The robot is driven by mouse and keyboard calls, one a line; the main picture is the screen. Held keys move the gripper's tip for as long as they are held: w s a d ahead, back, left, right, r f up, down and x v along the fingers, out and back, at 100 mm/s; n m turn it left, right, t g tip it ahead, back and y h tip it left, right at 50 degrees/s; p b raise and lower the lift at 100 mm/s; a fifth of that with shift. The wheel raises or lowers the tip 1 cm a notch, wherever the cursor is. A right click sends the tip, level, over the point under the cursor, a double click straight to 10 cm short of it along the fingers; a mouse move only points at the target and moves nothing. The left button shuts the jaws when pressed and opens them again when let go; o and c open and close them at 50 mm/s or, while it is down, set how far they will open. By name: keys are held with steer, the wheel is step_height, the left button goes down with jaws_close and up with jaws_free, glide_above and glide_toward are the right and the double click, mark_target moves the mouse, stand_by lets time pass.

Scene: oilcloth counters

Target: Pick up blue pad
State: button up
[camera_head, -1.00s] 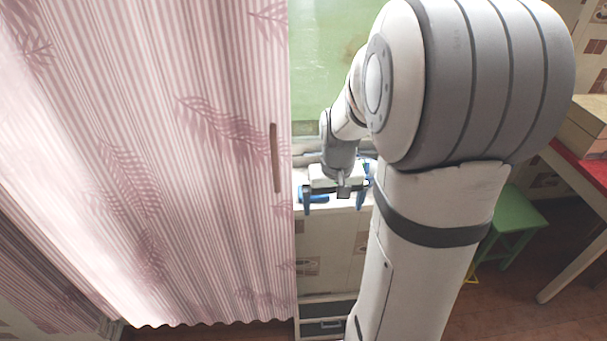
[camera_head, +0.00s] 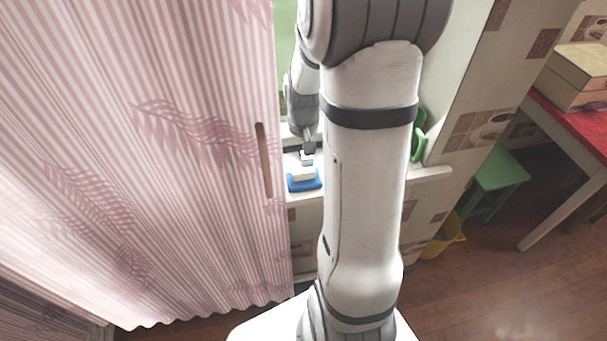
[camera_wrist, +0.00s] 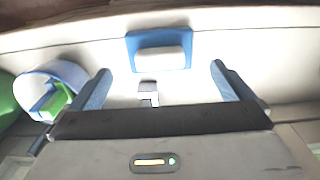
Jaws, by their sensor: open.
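The blue pad (camera_wrist: 160,38) lies on a white sill in the wrist view, with a white block-like part on its top. It also shows in the head view (camera_head: 303,184), low beside the curtain's edge. My gripper (camera_wrist: 161,70) is open, its two blue fingers wide apart, with the pad beyond and between the fingertips. Nothing is held between the fingers. In the head view the end of my arm is just above and behind the pad, and its fingers cannot be made out.
A pink striped curtain (camera_head: 150,150) fills the left. The white sill (camera_wrist: 240,45) holds a white cup-like thing with a blue rim (camera_wrist: 57,75), left of my gripper. A green stool (camera_head: 495,172), yellow bucket (camera_head: 445,235) and red-topped table (camera_head: 575,120) stand right.

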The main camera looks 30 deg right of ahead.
mark_target(304, 171)
step_height(304, 171, down, 5)
steer(key=shift+f+p, duration=0.15)
steer(key=shift+p, duration=0.25)
steer(key=c, duration=0.9)
